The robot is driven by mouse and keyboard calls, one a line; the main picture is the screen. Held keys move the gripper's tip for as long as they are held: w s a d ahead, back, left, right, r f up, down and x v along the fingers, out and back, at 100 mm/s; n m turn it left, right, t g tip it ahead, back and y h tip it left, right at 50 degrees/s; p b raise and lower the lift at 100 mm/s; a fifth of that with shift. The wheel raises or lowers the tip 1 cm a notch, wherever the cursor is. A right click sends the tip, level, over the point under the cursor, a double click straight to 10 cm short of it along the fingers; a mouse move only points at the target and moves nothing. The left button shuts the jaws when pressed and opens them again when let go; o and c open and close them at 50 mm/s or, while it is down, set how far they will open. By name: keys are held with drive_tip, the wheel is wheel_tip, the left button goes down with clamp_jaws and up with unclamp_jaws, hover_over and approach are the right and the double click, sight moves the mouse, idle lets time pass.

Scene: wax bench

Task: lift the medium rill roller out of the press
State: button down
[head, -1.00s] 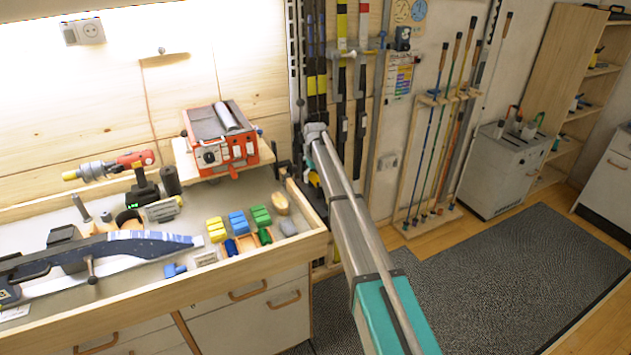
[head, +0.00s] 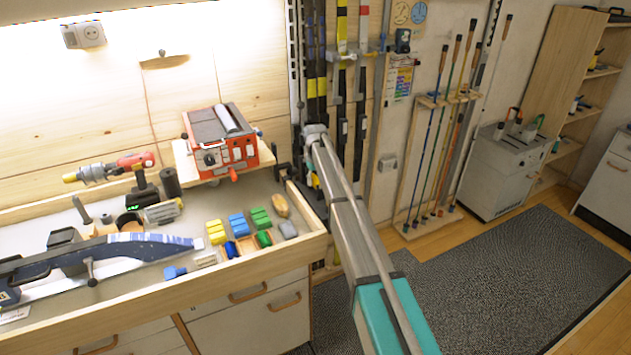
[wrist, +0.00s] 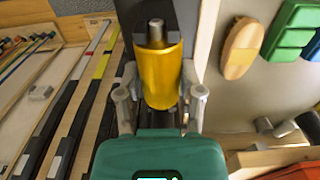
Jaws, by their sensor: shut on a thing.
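In the wrist view a yellow-gold cylinder with a grey axle end, which I take to be the medium rill roller (wrist: 161,72), stands between the two fingers of my gripper (wrist: 159,103). The fingers are shut on it. Dark parts show around the axle end and behind the roller; I cannot tell whether they are the press or whether the roller still touches it. In the head view my gripper (head: 313,150) is just beyond the bench's right end, mostly hidden behind my own arm. The roller cannot be made out clearly there.
The bench (head: 318,243) lies left of my arm, with an oval brush (head: 280,205) and green blocks (head: 260,218) near its right edge. A red machine (head: 225,155) sits on a shelf. Skis (head: 340,90) hang on the wall behind. Floor at right is open.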

drive_tip(key=shift+r+p, duration=1.45)
drive_tip(key=shift+r, duration=0.05)
drive_tip(key=s+d+r+p, duration=0.2)
drive_tip(key=s+r+p, duration=0.7)
drive_tip(key=s, duration=0.4)
drive_tip(key=shift+s+d+r+p, duration=0.35)
drive_tip(key=shift+s+r+p, duration=0.05)
drive_tip(key=shift+s, duration=0.1)
